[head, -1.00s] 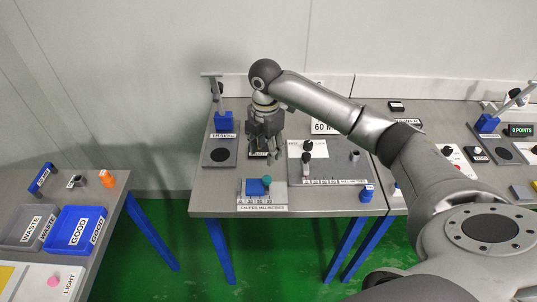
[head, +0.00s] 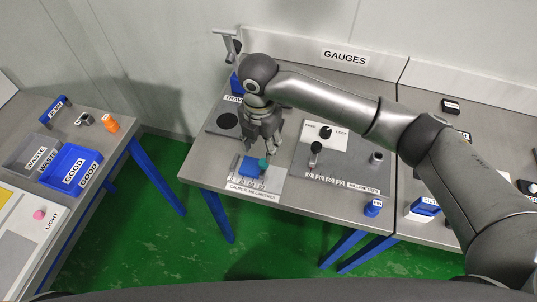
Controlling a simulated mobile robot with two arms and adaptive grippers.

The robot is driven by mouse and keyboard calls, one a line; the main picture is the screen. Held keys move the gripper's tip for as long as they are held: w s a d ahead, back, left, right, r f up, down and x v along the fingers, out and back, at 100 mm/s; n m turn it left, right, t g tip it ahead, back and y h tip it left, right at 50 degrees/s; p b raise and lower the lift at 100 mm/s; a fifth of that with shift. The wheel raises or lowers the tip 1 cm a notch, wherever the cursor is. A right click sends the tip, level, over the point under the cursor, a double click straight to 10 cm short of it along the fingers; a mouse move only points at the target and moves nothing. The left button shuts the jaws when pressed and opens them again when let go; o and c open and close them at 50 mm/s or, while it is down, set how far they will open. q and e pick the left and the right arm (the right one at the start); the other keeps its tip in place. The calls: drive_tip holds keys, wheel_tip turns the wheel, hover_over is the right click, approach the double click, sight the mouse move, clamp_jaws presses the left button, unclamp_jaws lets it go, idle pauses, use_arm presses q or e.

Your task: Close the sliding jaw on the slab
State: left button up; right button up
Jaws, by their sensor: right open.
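The caliper plate (head: 262,195), labelled CALIPER MILLIMETRES, lies at the front left of the gauge table. A blue slab (head: 248,167) sits on it. The sliding jaw's teal knob (head: 263,164) stands just right of the slab. At this size I cannot tell whether the jaw touches the slab. My right gripper (head: 264,148) points down just behind the slab and knob, open and empty. It hides part of the caliper's back edge. My left gripper is out of view.
Right of the caliper is a second gauge plate (head: 312,163) with an upright dark-topped post (head: 315,152). A small blue block (head: 373,208) stands near the front edge. On the left table are a grey WASTE bin (head: 27,158) and a blue GOOD bin (head: 60,170).

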sight(264, 162)
wheel_tip(264, 162, down, 3)
drive_tip(key=shift+d+f+p, duration=0.15)
drive_tip(key=shift+f+p, duration=0.05)
drive_tip(key=shift+p, duration=0.15)
wheel_tip(264, 162, down, 4)
drive_tip(key=shift+w+d+r+p, duration=0.1)
drive_tip(key=shift+w+d+p, duration=0.05)
drive_tip(key=shift+p, duration=0.2)
drive_tip(key=shift+c, duration=0.6)
drive_tip(key=c, duration=0.5)
drive_tip(key=shift+c, duration=1)
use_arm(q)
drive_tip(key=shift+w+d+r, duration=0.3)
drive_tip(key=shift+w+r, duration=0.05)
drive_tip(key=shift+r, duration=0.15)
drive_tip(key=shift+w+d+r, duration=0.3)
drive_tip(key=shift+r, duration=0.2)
